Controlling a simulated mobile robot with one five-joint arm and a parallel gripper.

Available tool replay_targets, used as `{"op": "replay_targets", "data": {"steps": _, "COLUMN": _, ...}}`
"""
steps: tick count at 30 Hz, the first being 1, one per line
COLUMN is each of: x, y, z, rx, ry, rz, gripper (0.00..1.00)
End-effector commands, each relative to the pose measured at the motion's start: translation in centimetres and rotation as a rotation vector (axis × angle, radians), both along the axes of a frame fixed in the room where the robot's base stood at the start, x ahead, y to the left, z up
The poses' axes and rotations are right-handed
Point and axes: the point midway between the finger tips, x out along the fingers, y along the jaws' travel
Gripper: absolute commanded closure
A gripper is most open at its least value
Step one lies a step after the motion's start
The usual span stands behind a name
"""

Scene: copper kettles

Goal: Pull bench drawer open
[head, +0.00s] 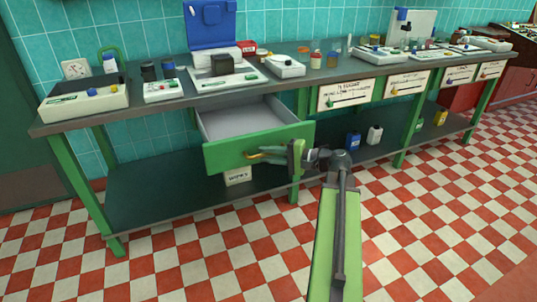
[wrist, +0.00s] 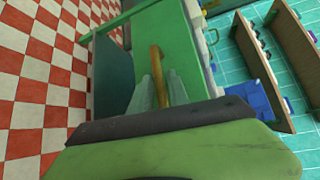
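The bench drawer (head: 255,146) has a green front and a pale grey inside. It is pulled well out from under the bench top, and it looks empty where I can see in. Its brass handle (head: 255,155) is on the front face. My gripper (head: 268,154) is at the handle, reaching it from the right. In the wrist view, the fingers of my gripper (wrist: 164,90) lie on both sides of the brass handle (wrist: 155,62) and look closed on it. The lower part of the handle is partly hidden between the fingers.
The bench (head: 150,118) carries trays, jars and a blue-lidded case (head: 211,22). A lower shelf (head: 170,192) holds a white box (head: 238,176), a blue container (head: 353,140) and other small containers. The checkered floor (head: 220,255) in front is clear.

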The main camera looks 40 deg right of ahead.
Motion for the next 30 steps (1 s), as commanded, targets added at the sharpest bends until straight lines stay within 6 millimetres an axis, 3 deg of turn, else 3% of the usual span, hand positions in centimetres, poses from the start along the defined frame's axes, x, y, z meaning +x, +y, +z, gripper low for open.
{"op": "replay_targets", "data": {"steps": 18, "x": -12.3, "y": -8.4, "z": 2.3, "rx": 0.001, "ry": 0.0, "rz": -0.002, "gripper": 0.78}}
{"op": "replay_targets", "data": {"steps": 24, "x": -14.0, "y": -9.4, "z": 2.5, "rx": 0.0, "ry": 0.0, "rz": 0.001, "gripper": 0.78}}
{"op": "replay_targets", "data": {"steps": 30, "x": -14.1, "y": -9.4, "z": 2.5, "rx": 0.0, "ry": 0.0, "rz": 0.002, "gripper": 0.78}}
